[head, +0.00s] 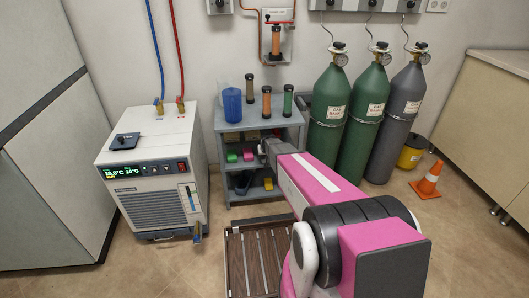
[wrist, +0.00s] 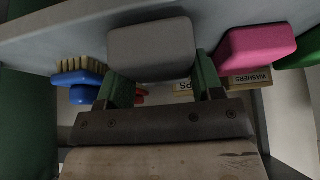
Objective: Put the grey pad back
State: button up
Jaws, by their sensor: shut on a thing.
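The grey pad (wrist: 150,48) is a rounded block between the green fingers of my gripper (wrist: 152,88) in the wrist view, which looks upside down. My gripper is shut on it. The pad is at the grey shelf board (wrist: 60,35); I cannot tell whether it touches the board. A pink pad (wrist: 255,48) sits beside it with a gap, and a green pad (wrist: 310,50) beyond. In the head view my gripper (head: 264,152) reaches into the small shelf unit (head: 228,194), right of the pink pad (head: 248,155) and green pad (head: 231,157). My arm hides the grey pad there.
A blue brush (wrist: 78,77) and a labelled washers box (wrist: 250,77) are close to my gripper. A blue jug (head: 232,104) and several tubes stand on the unit's top. A white chiller (head: 155,165) stands left, green gas cylinders (head: 329,125) right.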

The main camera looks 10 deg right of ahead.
jog(key=w, duration=0.4)
jog(key=shift+w, duration=0.35)
jog(key=shift+s+f, duration=0.25)
jog(key=shift+f, duration=0.05)
jog(key=shift+f, duration=0.2)
jog(key=o, duration=0.8)
jog(key=shift+o, duration=0.2)
jog(key=shift+r, duration=0.1)
jog(key=shift+s+r, duration=0.2)
jog(key=shift+r, duration=0.2)
jog(key=s, duration=1.2)
jog(key=s+r+g, duration=0.3)
jog(key=s+r, duration=0.5)
jog(key=s, duration=0.4)
jog(key=s+r+g, duration=0.3)
jog(key=s+r, duration=0.6)
jog(key=s, duration=0.4)
